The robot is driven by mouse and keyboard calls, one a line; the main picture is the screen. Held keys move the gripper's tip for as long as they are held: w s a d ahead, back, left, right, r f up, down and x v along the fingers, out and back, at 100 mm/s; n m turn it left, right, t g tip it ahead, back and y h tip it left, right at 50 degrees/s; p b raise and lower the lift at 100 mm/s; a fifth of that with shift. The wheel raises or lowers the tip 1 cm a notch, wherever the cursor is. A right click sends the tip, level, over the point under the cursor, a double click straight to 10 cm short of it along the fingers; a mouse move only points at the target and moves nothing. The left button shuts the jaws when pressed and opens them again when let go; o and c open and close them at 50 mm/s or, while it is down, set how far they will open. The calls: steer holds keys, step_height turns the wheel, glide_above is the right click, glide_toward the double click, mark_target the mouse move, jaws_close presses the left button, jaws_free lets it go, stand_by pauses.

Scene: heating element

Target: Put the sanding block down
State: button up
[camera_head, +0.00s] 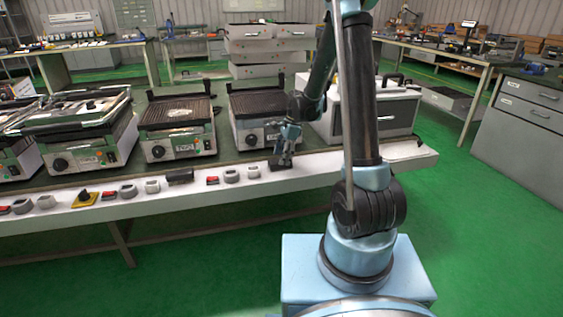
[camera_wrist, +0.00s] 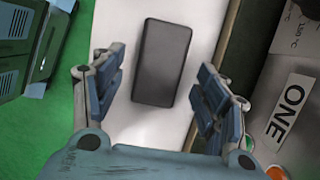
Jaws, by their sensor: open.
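The sanding block (camera_wrist: 161,62), a dark rectangular block with rounded corners, lies flat on the white front strip of the bench in the wrist view. My gripper (camera_wrist: 166,95) is open, with one blue finger on each side of the block and a visible gap to both. In the head view my gripper (camera_head: 284,152) is low over the white strip, in front of a grill. The dark block (camera_head: 279,165) shows just below it, partly covered by the fingers.
Along the white strip (camera_head: 330,166) lie red switches, grey knobs, a yellow-based knob (camera_head: 85,199) and another dark block (camera_head: 180,177). Several grills (camera_head: 177,128) stand behind it. A white box (camera_head: 370,107) stands right of my gripper. The strip's right end looks clear.

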steer(key=s+v, duration=0.1)
steer(key=v, duration=0.8)
steer(key=s+d+r+n, duration=0.3)
steer(key=s+d+r, duration=0.2)
steer(key=s, duration=0.1)
steer(key=s+d+f+n+t+h, duration=0.1)
steer(key=s+d+n, duration=0.5)
steer(key=s, duration=0.7)
steer(key=s+d+f+n+t+h, duration=0.2)
steer(key=s+d+n, duration=0.4)
steer(key=s, duration=0.6)
steer(key=shift+s+d+f, duration=0.25)
steer(key=shift+s+d, duration=0.15)
steer(key=shift+d, duration=0.2)
steer(key=shift+w+f, duration=0.2)
steer(key=shift+w, duration=0.25)
